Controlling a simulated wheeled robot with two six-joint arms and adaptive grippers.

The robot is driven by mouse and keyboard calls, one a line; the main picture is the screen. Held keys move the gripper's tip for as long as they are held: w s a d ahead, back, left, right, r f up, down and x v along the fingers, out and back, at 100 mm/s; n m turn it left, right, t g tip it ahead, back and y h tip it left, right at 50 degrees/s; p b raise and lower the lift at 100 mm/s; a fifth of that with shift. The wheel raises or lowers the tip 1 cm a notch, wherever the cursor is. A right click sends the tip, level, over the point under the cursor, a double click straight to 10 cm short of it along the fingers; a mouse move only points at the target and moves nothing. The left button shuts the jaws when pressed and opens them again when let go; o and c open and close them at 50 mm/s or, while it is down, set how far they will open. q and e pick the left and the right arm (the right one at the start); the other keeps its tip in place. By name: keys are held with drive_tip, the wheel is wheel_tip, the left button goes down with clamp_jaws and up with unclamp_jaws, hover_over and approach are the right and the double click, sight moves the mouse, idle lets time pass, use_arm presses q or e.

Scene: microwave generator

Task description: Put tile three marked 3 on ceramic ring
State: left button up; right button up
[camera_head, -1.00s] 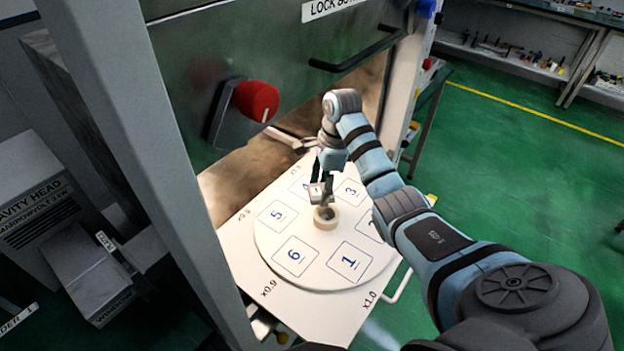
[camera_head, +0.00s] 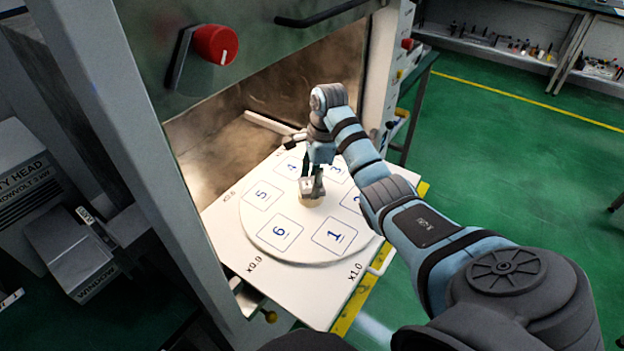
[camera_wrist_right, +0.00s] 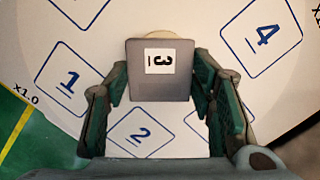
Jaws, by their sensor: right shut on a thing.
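A grey square tile with a white label marked 3 (camera_wrist_right: 159,80) is held between the fingers of my right gripper (camera_wrist_right: 160,95). In the head view, my right gripper (camera_head: 311,184) is over the middle of the round white turntable (camera_head: 290,258). The small beige ceramic ring (camera_head: 310,202) lies at the turntable's centre, just below the tile. In the right wrist view, only the ring's upper edge (camera_wrist_right: 163,35) shows behind the tile. Whether the tile touches the ring I cannot tell. My left gripper is not in view.
The turntable has outlined numbered squares, such as 1 (camera_head: 335,236) and 6 (camera_head: 279,233), bare where visible. It rests on a white board (camera_head: 318,298) at the open chamber (camera_head: 235,130). A red knob (camera_head: 216,44) is on the chamber front. A grey upright stands left.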

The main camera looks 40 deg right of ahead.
drive_tip(key=shift+w, duration=0.1)
drive_tip(key=shift+w+f, duration=0.1)
drive_tip(key=shift+w, duration=0.15)
drive_tip(key=shift+f, duration=0.2)
drive_tip(key=o, duration=1.4)
drive_tip(key=shift+s, duration=0.1)
drive_tip(key=shift+c, duration=0.2)
drive_tip(key=o, duration=0.5)
